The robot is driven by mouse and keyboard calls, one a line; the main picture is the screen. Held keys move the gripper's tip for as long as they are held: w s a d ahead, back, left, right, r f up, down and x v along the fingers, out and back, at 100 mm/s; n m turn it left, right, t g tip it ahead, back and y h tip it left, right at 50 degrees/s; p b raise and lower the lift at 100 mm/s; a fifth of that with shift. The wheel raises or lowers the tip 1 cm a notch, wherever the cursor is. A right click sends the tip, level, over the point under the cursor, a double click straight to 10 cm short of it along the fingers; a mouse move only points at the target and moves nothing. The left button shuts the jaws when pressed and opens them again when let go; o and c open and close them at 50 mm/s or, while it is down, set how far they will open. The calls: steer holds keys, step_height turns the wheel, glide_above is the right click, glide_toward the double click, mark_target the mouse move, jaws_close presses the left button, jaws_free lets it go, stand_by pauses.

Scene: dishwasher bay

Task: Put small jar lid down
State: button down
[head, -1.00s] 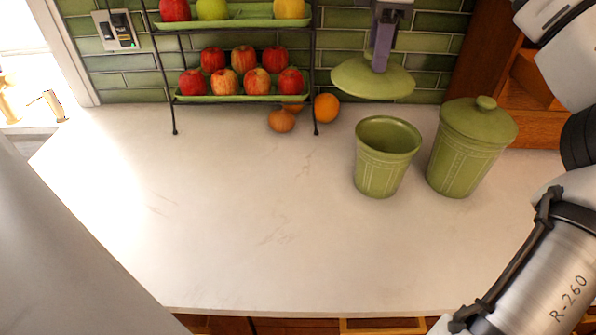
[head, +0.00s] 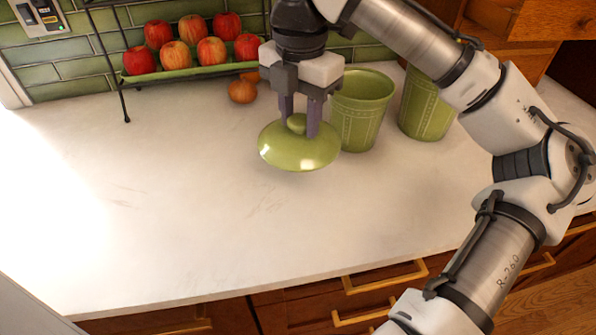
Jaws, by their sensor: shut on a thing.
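The small jar lid (head: 292,153) is a round green lid with a knob on top. My gripper (head: 300,122) points down and is shut on the lid's knob, one finger on each side. The lid is about level, just left of and in front of the open green jar (head: 358,112). It looks to be above or at the white counter (head: 200,215); I cannot tell whether it touches. The jar has no lid on it, and my gripper partly covers its left side.
A taller green jar (head: 428,105) stands right of the open jar, its top hidden by my arm. A rack tray of apples (head: 190,70) and an onion (head: 242,91) are at the back. The counter's left and front are clear above wooden drawers.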

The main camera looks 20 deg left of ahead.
step_height(320, 180, down, 12)
steer(key=shift+r, duration=0.15)
stand_by(0.4)
steer(key=c, duration=0.9)
jaws_free()
steer(key=shift+c, duration=0.2)
step_height(320, 180, up, 12)
steer(key=shift+r, duration=0.1)
